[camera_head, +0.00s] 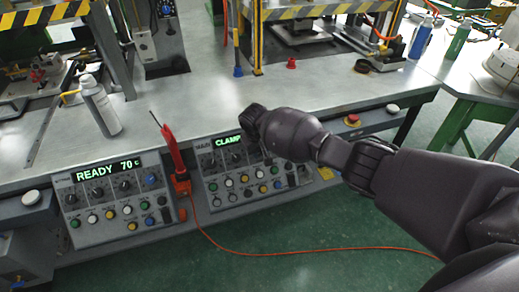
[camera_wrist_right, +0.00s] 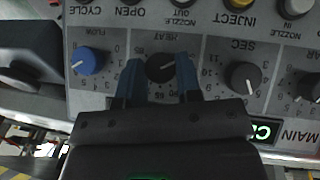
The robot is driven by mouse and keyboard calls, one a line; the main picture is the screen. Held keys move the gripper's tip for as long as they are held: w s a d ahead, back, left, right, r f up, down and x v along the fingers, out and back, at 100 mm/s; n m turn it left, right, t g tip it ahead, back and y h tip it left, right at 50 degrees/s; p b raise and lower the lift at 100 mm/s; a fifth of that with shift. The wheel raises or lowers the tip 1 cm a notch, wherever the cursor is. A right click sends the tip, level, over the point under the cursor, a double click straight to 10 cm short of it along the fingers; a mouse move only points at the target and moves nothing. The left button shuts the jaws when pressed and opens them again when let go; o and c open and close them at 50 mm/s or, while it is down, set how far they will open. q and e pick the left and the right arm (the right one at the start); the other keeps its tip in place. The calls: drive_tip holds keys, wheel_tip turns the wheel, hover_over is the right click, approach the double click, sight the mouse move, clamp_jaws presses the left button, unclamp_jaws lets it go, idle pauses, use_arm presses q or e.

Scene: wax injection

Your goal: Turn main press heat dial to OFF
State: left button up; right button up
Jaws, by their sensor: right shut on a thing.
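The main press panel (camera_head: 212,186) is on the bench front, its green display (camera_head: 228,142) reading "CLAM…" before my arm covers it. The black HEAT dial (camera_wrist_right: 160,68) shows upside down in the right wrist view, between a blue FLOW dial (camera_wrist_right: 88,60) and a black SEC dial (camera_wrist_right: 243,77). My right gripper (camera_wrist_right: 160,78) has its blue fingers on either side of the HEAT dial, shut on it. A pale mark on the dial points roughly right in that view. In the head view my right gripper (camera_head: 258,130) hides part of the panel. My left gripper is not in view.
A second panel (camera_head: 118,198) reading "READY 70 C" is to the left. A red tool (camera_head: 172,152) stands in an orange holder between the panels, with an orange cable on the floor. A spray can (camera_head: 100,106) stands on the bench. A red button (camera_head: 352,119) is right of my gripper.

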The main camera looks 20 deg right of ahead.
drive_tip(key=shift+s+f, duration=0.1)
drive_tip(key=o, duration=0.8)
drive_tip(key=shift+c, duration=0.2)
drive_tip(key=shift+o, duration=0.9)
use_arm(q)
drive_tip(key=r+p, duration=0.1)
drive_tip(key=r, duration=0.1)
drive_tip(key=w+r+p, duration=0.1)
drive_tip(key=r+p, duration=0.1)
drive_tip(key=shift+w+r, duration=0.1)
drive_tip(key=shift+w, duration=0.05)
use_arm(e)
drive_tip(key=v, duration=1.1)
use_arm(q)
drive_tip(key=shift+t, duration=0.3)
